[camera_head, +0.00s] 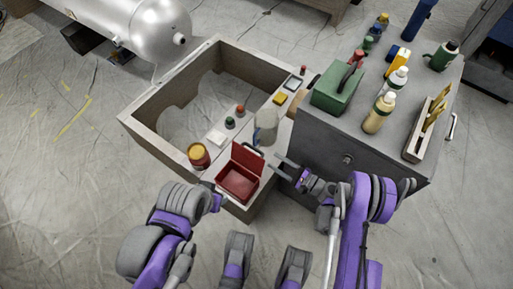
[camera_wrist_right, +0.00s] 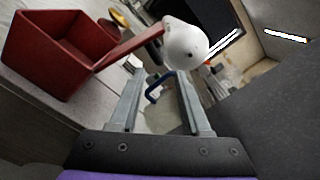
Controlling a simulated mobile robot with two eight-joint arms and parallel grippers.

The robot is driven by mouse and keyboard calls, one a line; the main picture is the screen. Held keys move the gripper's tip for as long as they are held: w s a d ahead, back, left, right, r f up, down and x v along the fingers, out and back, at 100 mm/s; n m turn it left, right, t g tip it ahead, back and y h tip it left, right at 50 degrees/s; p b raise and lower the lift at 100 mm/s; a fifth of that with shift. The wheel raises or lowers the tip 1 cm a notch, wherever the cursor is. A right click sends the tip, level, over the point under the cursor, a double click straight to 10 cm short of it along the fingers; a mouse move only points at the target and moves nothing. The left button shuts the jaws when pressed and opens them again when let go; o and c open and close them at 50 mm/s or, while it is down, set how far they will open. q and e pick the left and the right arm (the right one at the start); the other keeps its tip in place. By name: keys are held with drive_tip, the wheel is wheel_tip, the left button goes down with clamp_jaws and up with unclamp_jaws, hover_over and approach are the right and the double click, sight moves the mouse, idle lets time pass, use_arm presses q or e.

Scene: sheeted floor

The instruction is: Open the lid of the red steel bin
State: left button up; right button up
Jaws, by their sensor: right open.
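The red steel bin (camera_head: 237,184) stands at the near corner of the wooden frame. Its red lid (camera_head: 248,158) is raised, leaning back from the far edge, and the bin's inside shows. My right gripper (camera_head: 280,165) is open and empty, just right of the lid and apart from it. In the right wrist view the open red bin (camera_wrist_right: 55,50) is at the left, with its lid (camera_wrist_right: 130,47) slanting up to the right, beyond the left finger. My left gripper (camera_head: 217,200) is near the bin's left side; its fingers are too small to read.
A pale rounded vessel (camera_head: 266,127) stands right behind the lid. A red and yellow can (camera_head: 198,155) stands left of the bin. A grey cabinet (camera_head: 345,140) with bottles and a green box (camera_head: 337,90) is close on the right.

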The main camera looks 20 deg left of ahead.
sight(246, 143)
drive_tip(key=b+x, duration=0.1)
drive_tip(key=x, duration=0.9)
drive_tip(key=shift+b, duration=0.4)
clamp_jaws()
drive_tip(key=shift+w+d+r, duration=0.1)
drive_tip(key=shift+w, duration=0.1)
idle(0.6)
